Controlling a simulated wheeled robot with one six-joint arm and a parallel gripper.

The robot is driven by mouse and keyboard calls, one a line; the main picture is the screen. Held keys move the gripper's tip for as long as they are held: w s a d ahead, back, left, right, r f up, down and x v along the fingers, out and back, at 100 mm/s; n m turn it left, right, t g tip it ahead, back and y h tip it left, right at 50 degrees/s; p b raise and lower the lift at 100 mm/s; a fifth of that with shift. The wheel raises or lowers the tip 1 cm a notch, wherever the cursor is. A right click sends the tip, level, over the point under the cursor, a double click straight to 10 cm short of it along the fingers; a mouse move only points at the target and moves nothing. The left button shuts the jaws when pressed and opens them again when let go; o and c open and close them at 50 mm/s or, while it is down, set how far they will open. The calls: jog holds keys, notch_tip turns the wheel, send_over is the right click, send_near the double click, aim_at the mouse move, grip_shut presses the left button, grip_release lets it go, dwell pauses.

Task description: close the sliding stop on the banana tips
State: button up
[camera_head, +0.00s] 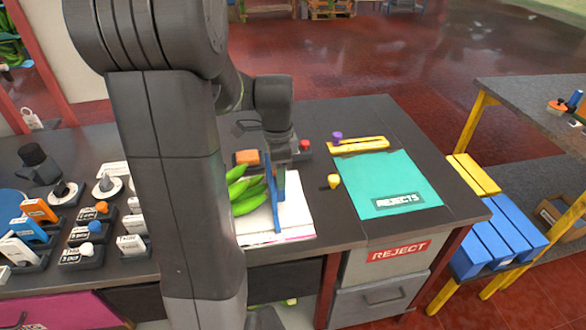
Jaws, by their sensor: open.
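A bunch of green bananas (246,189) lies on a white board (298,215) on the dark table, its left part hidden behind my arm. A narrow blue upright piece (275,205), which looks like the sliding stop, stands at the right side of the bananas. It is at or very close to their right ends; I cannot tell whether they touch. My gripper (281,160) is above the far end of the blue piece, pointing down. It is open, but its fingers are hard to make out against the dark parts there, and contact with the stop cannot be judged.
A teal "REJECTS" mat (385,184) and a yellow gauge (358,145) lie to the right. A small yellow knob (333,181) stands between mat and board. Several labelled holders (88,230) crowd the table's left. A blue and yellow slatted rack (490,240) stands beyond the right edge.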

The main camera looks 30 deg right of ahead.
jog(key=shift+r+p, duration=2.9)
jog(key=shift+r, duration=0.9)
jog(key=shift+f, duration=0.15)
notch_tip(320, 180, down, 8)
jog(key=b, duration=0.6)
jog(key=shift+b, duration=0.4)
jog(key=shift+r, duration=0.2)
